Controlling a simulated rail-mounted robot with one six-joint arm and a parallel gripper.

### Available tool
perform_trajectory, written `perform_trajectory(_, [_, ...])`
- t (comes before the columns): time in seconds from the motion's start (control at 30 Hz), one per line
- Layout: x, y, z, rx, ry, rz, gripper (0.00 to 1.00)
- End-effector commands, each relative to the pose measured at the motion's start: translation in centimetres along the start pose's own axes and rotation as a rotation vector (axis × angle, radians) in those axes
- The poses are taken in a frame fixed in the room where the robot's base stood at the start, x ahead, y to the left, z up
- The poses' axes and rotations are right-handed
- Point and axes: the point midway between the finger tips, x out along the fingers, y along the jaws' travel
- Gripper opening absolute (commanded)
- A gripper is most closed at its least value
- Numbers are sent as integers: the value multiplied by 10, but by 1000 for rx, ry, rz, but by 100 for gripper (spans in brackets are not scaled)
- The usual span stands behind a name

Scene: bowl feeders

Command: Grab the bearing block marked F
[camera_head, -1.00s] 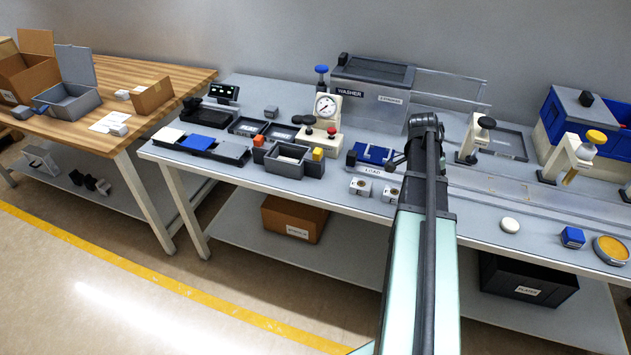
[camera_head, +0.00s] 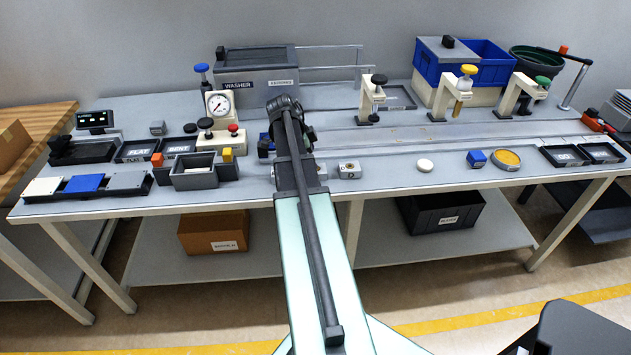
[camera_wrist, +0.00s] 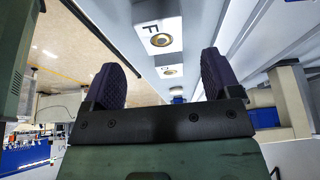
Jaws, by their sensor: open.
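The bearing block marked F (camera_wrist: 158,37) is a pale metal block with a round bore, near the top of the wrist view. A second similar block (camera_wrist: 172,71) lies beyond it; its letter is too small to read. In the head view one block (camera_head: 349,170) stands clear just right of my arm. The fingers are hidden in the head view.
A grey fixture tray (camera_head: 194,178) with orange and yellow blocks is left of my arm. A gauge stand (camera_head: 219,108) and the washer (camera_head: 258,78) stand behind. A white disc (camera_head: 425,165) and blue cube (camera_head: 477,158) lie to the right. The bench front between them is clear.

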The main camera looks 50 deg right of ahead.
Motion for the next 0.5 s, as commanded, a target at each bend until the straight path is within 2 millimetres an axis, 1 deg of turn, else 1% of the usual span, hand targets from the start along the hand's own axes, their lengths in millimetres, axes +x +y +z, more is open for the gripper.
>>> perform_trajectory(0.03, [10, 0, 2, 0, 0, 0, 83])
perform_trajectory(0.17, [10, 0, 1, -1, 0, 0, 83])
perform_trajectory(0.27, [26, -1, 4, -1, 0, 0, 83])
perform_trajectory(0.4, [56, -3, 6, -1, 0, 0, 83])
perform_trajectory(0.5, [62, -2, 4, -1, 0, 0, 83])
